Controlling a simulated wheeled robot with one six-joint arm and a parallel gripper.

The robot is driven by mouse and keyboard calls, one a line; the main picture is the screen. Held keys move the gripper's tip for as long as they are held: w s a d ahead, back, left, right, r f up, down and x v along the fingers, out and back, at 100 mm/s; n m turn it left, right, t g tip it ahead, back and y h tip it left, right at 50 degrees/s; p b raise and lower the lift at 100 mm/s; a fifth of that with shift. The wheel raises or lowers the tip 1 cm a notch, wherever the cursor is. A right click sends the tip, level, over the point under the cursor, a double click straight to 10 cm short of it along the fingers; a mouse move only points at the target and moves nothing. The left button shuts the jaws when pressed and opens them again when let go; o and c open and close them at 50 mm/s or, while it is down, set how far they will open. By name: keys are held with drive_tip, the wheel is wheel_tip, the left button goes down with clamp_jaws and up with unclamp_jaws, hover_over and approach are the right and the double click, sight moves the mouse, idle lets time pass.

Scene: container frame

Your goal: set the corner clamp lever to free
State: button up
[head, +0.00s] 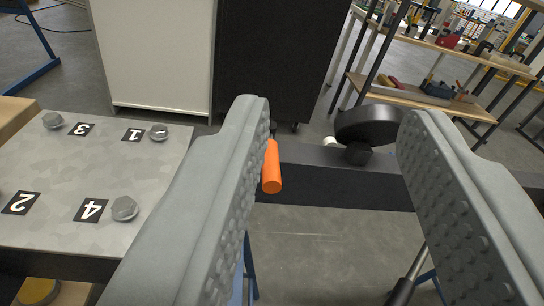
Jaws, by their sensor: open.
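The orange lever handle (272,168) shows between my gripper's fingers, close beside the inner face of the left finger. I cannot tell whether it touches that finger. My gripper (330,125) is open, with its two grey studded fingers spread wide. A dark bar (330,183) runs across behind the lever. A black round knob-like part (368,124) stands on the bar near the right finger. The lever's pivot and any position marks are hidden or not readable.
At the left, a grey plate (95,165) carries several hex bolts and number labels. A white cabinet (155,55) and a black cabinet (275,60) stand behind. Wooden shelves (410,92) with tools are at the back right. Floor shows below the bar.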

sight(270, 163)
drive_tip(key=w+f+y, duration=0.1)
drive_tip(key=w+f, duration=0.2)
drive_tip(key=f, duration=0.2)
drive_tip(key=w+f+n+y, duration=0.1)
drive_tip(key=w+f, duration=0.2)
drive_tip(key=f, duration=0.2)
drive_tip(key=w+f+n+y, duration=0.1)
drive_tip(key=w+f, duration=0.2)
drive_tip(key=f, duration=0.2)
drive_tip(key=shift+w+a+f+g, duration=0.1)
drive_tip(key=shift+a+f+g, duration=0.15)
drive_tip(key=shift+f+g, duration=0.05)
drive_tip(key=shift+x, duration=3.7)
drive_tip(key=shift+a, duration=0.1)
clamp_jaws()
